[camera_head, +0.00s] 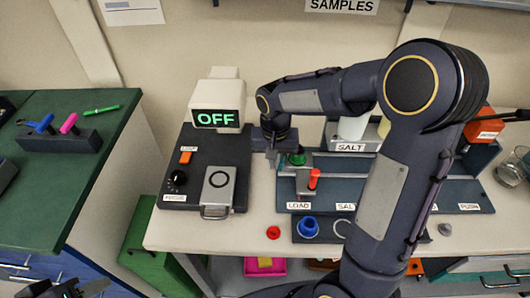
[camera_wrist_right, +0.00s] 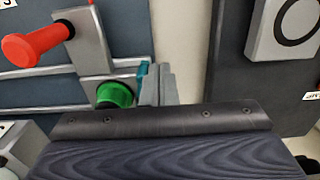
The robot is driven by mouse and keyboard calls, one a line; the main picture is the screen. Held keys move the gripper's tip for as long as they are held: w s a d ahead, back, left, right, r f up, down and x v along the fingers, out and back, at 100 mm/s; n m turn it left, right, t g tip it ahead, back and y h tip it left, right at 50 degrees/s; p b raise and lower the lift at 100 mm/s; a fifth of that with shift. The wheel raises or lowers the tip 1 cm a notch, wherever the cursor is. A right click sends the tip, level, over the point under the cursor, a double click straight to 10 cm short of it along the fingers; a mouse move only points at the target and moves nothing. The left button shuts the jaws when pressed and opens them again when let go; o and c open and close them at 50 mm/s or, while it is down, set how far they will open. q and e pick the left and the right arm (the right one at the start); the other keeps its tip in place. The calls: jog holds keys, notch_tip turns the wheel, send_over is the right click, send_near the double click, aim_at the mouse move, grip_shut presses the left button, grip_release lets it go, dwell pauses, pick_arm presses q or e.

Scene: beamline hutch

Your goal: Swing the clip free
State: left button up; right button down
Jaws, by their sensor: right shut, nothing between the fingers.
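A grey swinging piece with a red handle (camera_head: 314,178), which looks like the clip, sits at the LOAD place of the dark blue-grey rack. The red handle also shows at upper left in the right wrist view (camera_wrist_right: 38,42). A green round knob or cap (camera_head: 297,159) is just behind it and also shows beside my fingers in the right wrist view (camera_wrist_right: 114,95). My right gripper (camera_head: 272,155) points down just left of the green part, shut and empty. I cannot tell whether its fingers touch anything. My left gripper (camera_head: 78,291) is partly cut off at the bottom left.
A box with an OFF display (camera_head: 217,117) stands left of my right gripper, on a dark panel with a grey latched cover (camera_head: 219,186). My right arm hides part of the rack.

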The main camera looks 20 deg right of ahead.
jog(key=shift+s+d, duration=0.35)
jog(key=shift+s, duration=0.15)
notch_tip(320, 180, up, 7)
jog(key=a+p, duration=0.1)
jog(key=p, duration=0.4)
jog(key=shift+w+p, duration=0.3)
dwell(0.4)
